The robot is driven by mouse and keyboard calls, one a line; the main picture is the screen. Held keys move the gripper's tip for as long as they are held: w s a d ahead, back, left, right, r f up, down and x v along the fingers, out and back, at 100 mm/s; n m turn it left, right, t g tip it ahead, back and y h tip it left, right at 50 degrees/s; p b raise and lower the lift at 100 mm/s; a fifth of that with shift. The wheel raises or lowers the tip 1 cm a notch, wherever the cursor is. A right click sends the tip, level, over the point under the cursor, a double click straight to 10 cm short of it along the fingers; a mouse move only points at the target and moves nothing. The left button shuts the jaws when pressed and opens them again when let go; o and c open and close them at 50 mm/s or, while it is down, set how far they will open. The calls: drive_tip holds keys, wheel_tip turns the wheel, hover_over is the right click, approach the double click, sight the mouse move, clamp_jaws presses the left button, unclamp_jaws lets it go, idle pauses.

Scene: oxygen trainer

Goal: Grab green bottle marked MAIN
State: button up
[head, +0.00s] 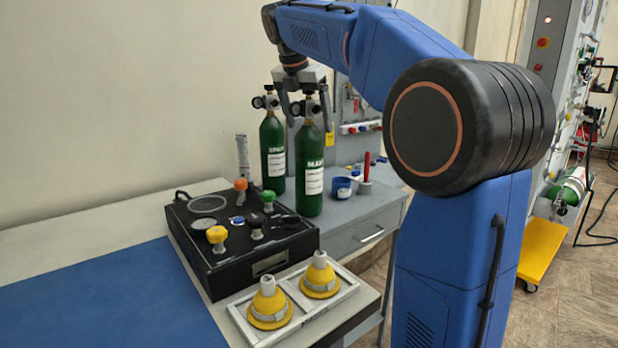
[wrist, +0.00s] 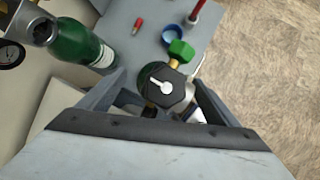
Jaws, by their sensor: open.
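The green bottle marked MAIN (head: 311,194) stands upright at the right of the two green bottles in the head view, with a white label and a valve on top. My gripper (head: 305,106) points down over it, with its open fingers on either side of the valve. In the wrist view, the dark valve head (wrist: 167,88) with a green knob (wrist: 181,49) lies between the fingers (wrist: 158,98). I cannot tell whether either finger touches it. The bottle's body is mostly hidden there. The other green bottle (head: 272,168), whose label seems to read SPARE, stands close behind left.
A black box (head: 268,262) with coloured knobs stands in front of the bottles. A tray (head: 343,298) with two yellow cones is nearer. A blue cup (head: 341,187) and a red marker (head: 366,167) stand right on the grey cabinet (head: 376,209). The second bottle (wrist: 75,42) leaves little room on the left.

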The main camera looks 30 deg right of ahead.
drive_tip(key=shift+w+d+f, duration=0.1)
drive_tip(key=shift+d+f, duration=0.05)
drive_tip(key=shift+f, duration=0.35)
drive_tip(key=c, duration=1.8)
drive_tip(key=shift+r, duration=0.1)
clamp_jaws()
